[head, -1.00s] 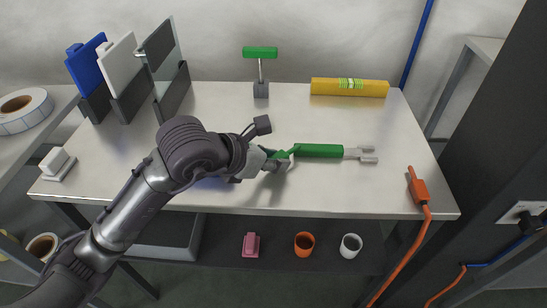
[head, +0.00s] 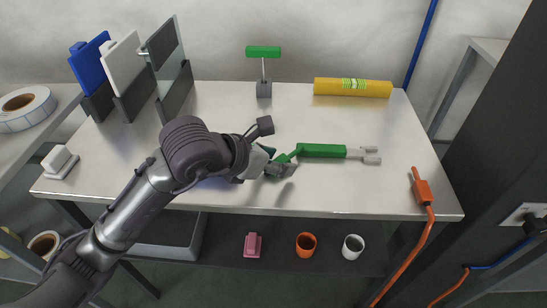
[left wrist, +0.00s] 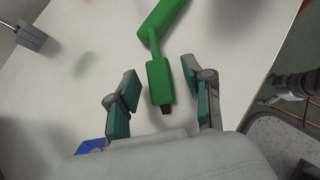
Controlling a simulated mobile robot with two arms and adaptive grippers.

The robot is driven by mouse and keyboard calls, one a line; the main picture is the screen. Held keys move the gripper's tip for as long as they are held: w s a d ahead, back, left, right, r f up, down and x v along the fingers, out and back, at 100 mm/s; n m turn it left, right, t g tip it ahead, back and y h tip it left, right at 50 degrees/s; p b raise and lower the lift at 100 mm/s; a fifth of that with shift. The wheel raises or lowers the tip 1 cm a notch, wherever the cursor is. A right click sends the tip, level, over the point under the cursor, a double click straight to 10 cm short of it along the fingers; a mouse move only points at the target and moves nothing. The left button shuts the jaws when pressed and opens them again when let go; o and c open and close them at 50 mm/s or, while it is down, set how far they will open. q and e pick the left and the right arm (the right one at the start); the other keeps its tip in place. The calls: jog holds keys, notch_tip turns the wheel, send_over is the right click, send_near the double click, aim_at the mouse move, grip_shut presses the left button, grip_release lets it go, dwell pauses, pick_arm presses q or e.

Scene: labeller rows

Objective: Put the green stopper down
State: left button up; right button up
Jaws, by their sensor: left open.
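The green stopper (head: 322,151), a long green piece with a grey forked end, lies on the table (head: 410,190) right of the middle. Its thin bent end reaches left to my left gripper (head: 274,165). In the left wrist view my left gripper (left wrist: 160,82) is open, one finger on each side of the stopper's small green end block (left wrist: 159,80). Gaps show between that block and both fingers. The stopper's thicker green bar (left wrist: 160,20) runs away beyond the fingertips. My left forearm hides part of the table.
A green T-shaped piece on a grey stand (head: 264,88) and a yellow roll (head: 352,88) are at the back. Upright panels (head: 122,72) stand back left. An orange tool (head: 422,190) is at the right edge. A shelf below holds cups.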

pick_arm(q)
jog(key=shift+r, duration=0.1)
jog(key=shift+r+p, duration=0.7)
jog(key=shift+p, duration=0.1)
jog(key=v, duration=1.1)
jog(key=shift+s+a+p, duration=0.3)
jog(key=shift+p, duration=0.15)
pick_arm(e)
notch_tip(320, 180, down, 8)
jog(key=s, duration=0.2)
jog(key=shift+s, duration=0.3)
pick_arm(q)
jog(key=shift+r, duration=0.1)
pick_arm(e)
jog(key=shift+d, duration=0.1)
